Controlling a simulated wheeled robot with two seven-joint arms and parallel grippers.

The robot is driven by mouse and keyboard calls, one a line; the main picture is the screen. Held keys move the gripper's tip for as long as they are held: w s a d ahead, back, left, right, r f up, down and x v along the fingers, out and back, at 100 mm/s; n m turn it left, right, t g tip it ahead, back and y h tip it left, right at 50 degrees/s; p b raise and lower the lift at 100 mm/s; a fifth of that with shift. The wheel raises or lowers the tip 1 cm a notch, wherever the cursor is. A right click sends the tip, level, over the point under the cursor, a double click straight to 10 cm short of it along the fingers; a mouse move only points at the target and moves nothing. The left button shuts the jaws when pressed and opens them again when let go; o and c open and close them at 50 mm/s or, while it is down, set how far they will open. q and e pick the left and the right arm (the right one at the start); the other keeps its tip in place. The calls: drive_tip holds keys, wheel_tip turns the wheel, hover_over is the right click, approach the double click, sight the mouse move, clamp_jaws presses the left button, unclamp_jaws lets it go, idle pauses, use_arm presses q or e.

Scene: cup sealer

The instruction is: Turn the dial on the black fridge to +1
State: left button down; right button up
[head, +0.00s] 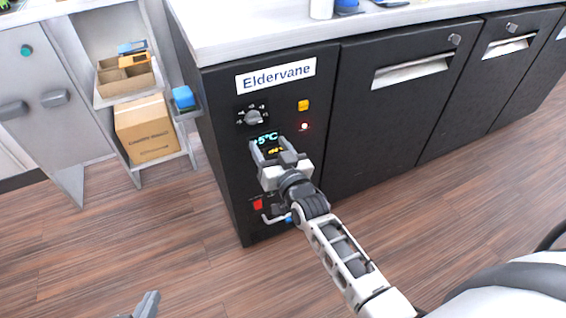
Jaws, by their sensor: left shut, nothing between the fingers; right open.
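The black fridge (225,165) carries an "Eldervane" label, and its dial (252,117) is a grey knob set in a ring of marks too small to read. Below the dial, a lit cyan display (266,138) appears to read +5°C, partly covered by my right gripper. My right gripper (270,146) is open in front of the panel, just below the dial, and appears apart from it. My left gripper (146,304) is shut and empty at the bottom left edge, far from the fridge and mostly cut off by the frame.
A shelf with a cardboard box (148,128) and a blue item (184,98) stands left of the fridge. The wooden floor in front is clear.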

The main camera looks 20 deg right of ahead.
use_arm(q)
drive_tip(key=shift+a, duration=0.1)
use_arm(e)
drive_tip(key=s, duration=0.7)
drive_tip(key=shift+s, duration=0.2)
use_arm(q)
drive_tip(key=shift+r, duration=0.1)
use_arm(e)
drive_tip(key=shift+d, duration=0.1)
use_arm(q)
drive_tip(key=r+p, duration=0.1)
drive_tip(key=p, duration=0.3)
drive_tip(key=shift+w+a, duration=0.1)
drive_tip(key=shift+a, duration=0.1)
use_arm(e)
drive_tip(key=s+a+n+g+y, duration=0.1)
drive_tip(key=s+a+n+g, duration=0.1)
drive_tip(key=s, duration=0.6)
drive_tip(key=s+a+f+n+g+y, duration=0.1)
drive_tip(key=s+a+n+g, duration=0.1)
drive_tip(key=s+g, duration=0.3)
drive_tip(key=s+a, duration=0.1)
drive_tip(key=s, duration=0.2)
drive_tip(key=shift+s+y, duration=0.35)
drive_tip(key=shift+y, duration=0.05)
use_arm(q)
drive_tip(key=shift+g, duration=0.3)
